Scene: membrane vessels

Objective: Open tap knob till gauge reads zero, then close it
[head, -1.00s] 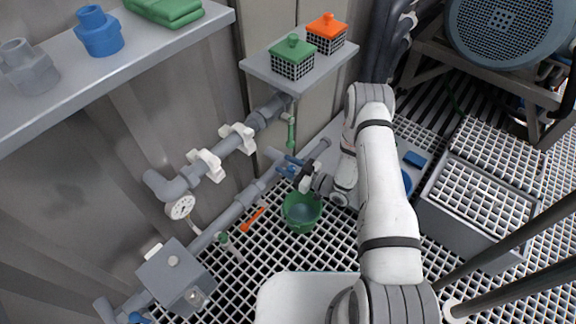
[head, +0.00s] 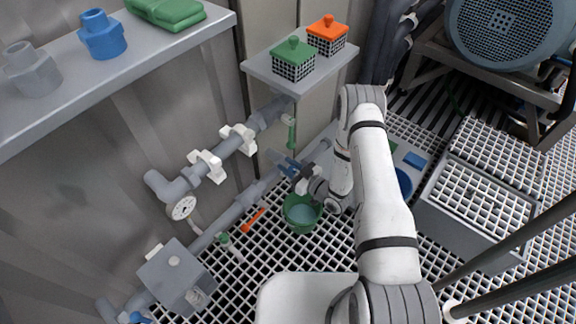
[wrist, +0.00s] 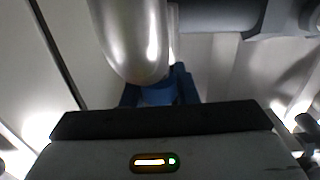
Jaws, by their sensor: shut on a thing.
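The white pressure gauge (head: 181,207) hangs under the left end of the grey vessel pipe (head: 225,150); its reading is too small to tell. My gripper (head: 283,163) is by the lower pipe, above and just left of a green bucket (head: 302,213) holding some liquid. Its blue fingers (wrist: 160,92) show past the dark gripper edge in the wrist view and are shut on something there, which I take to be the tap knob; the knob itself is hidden. A rounded shiny metal part (wrist: 135,40) is close in front of the fingers.
A grey box (head: 178,275) stands on the lower pipe at left. An orange tool (head: 253,220) and a green-capped item (head: 228,243) lie near the bucket. A small shelf (head: 300,83) above carries two lidded baskets. A grey crate (head: 475,215) stands at right.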

